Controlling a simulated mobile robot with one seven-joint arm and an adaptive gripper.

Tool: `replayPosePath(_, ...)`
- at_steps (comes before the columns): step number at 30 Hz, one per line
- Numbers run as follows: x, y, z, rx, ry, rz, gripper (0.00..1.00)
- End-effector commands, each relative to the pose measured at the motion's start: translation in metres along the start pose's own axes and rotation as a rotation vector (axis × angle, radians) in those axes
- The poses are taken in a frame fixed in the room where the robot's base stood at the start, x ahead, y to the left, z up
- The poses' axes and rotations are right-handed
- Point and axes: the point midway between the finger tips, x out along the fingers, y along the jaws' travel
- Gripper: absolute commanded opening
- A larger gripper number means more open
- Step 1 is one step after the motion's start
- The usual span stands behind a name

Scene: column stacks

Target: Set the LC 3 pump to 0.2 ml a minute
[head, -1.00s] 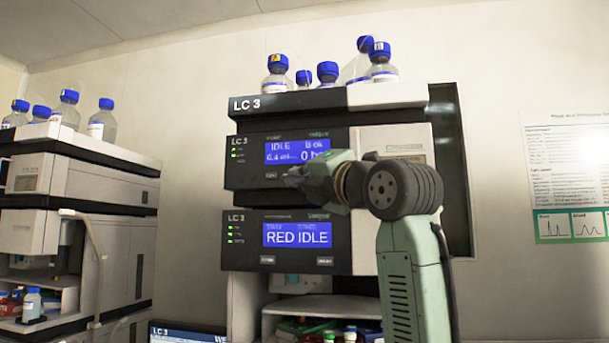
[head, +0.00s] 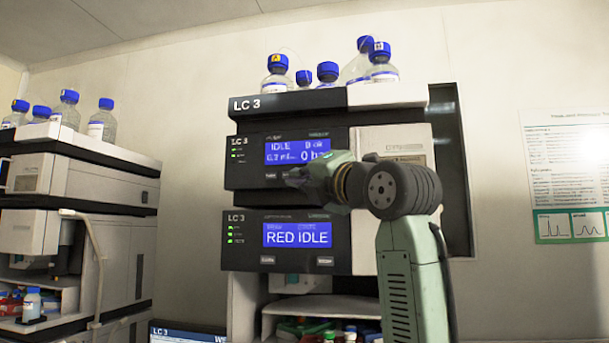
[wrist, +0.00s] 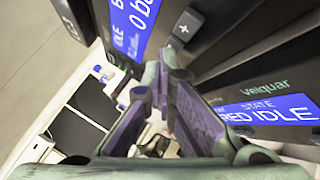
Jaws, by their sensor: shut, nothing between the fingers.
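The LC 3 pump module (head: 243,173) is the upper dark panel of the middle stack. Its blue display (head: 297,151) shows IDLE and a small, blurred flow figure that looks like 0.2 ml. A button (head: 270,176) sits under the display's left part. My gripper (head: 291,178) is shut and empty, in front of the panel just below the display, hiding part of its lower right. In the wrist view the shut fingertips (wrist: 165,68) are close to a plus button (wrist: 184,28); I cannot tell whether they touch it.
Below is another LC 3 module (head: 243,242) whose display (head: 297,234) reads RED IDLE. Blue-capped bottles (head: 278,73) stand on top of the stack. Another instrument stack (head: 75,190) stands at left. A poster (head: 565,175) hangs on the right wall.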

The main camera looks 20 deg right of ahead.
Motion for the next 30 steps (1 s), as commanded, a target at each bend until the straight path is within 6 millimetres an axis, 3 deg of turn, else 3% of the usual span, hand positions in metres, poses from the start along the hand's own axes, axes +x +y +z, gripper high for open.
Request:
replayPosePath(21,-0.013,0.008,-0.009,-0.001,0.0,0.0,0.0)
replayPosePath(30,-0.032,0.022,-0.024,-0.002,-0.001,0.001,0.0)
